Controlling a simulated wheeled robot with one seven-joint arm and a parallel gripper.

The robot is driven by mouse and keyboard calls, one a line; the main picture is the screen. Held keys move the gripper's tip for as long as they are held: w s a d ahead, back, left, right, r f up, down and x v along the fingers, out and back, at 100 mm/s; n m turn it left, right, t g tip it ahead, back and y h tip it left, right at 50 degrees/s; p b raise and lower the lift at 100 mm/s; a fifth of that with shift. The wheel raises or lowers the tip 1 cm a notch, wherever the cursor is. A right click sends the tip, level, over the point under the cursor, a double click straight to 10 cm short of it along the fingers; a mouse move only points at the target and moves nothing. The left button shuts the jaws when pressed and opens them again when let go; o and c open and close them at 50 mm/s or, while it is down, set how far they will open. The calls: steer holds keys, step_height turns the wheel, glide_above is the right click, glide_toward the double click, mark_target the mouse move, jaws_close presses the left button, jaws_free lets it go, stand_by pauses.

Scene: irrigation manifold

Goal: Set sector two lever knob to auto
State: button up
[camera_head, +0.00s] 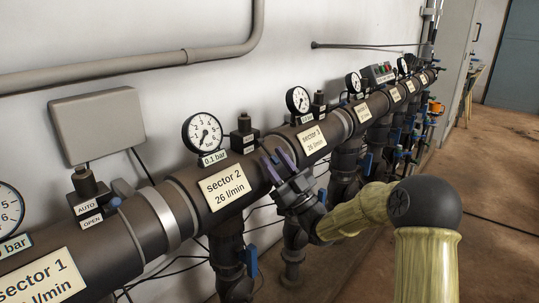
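The sector 2 label (224,188) is on the dark pipe, reading 26 l/min. Above it, a black valve block (243,136) with small white plates stands on the pipe, right of a round gauge (203,132) marked 0.1 bar. The plates are too small to read. I cannot make out this block's lever knob; my gripper may hide it. My gripper (276,164) is just right of and below the block, close in front of the pipe. Its two purple-tinted fingers stand apart, with nothing visible between them.
The sector 1 block (88,197) has AUTO and OPEN plates and a blue knob (115,203). A sector 3 gauge (298,100) and label (311,138) are right of my gripper. Blue-handled valves (251,261) hang below the pipe. Open floor (490,190) lies at right.

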mark_target(269, 153)
steer(key=shift+x, duration=1.4)
jaws_close()
